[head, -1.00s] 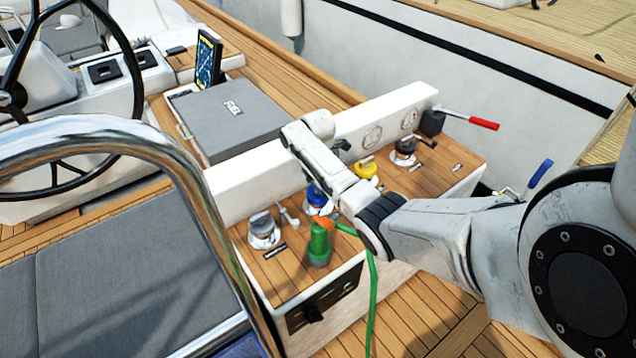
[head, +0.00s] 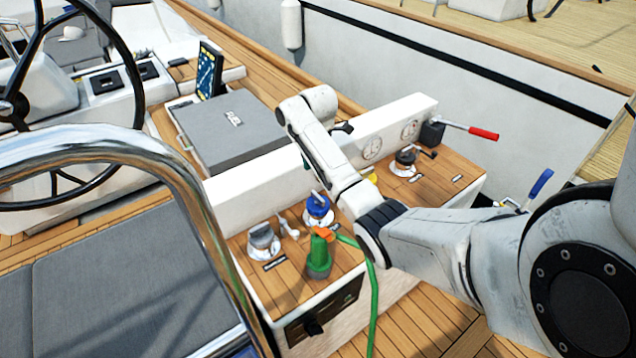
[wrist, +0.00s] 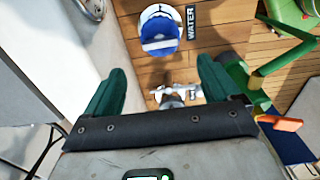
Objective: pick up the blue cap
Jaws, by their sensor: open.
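The blue cap (head: 319,206) sits on a pale round fitting in the wooden top of the console, just left of my arm in the head view. In the wrist view the blue cap (wrist: 160,32) is at the top centre, beside a label reading WATER (wrist: 191,22). My gripper (wrist: 160,85) shows two dark green fingers, spread apart with nothing between them. The blue cap lies beyond the fingertips, not touching them.
A green nozzle (head: 319,258) with an orange part and green hose (head: 372,305) stands close in front of the cap. A grey cap (head: 263,238) is to the left. The yellow cap (head: 371,178) is mostly behind my arm. A red-handled lever (head: 483,133) is at the right.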

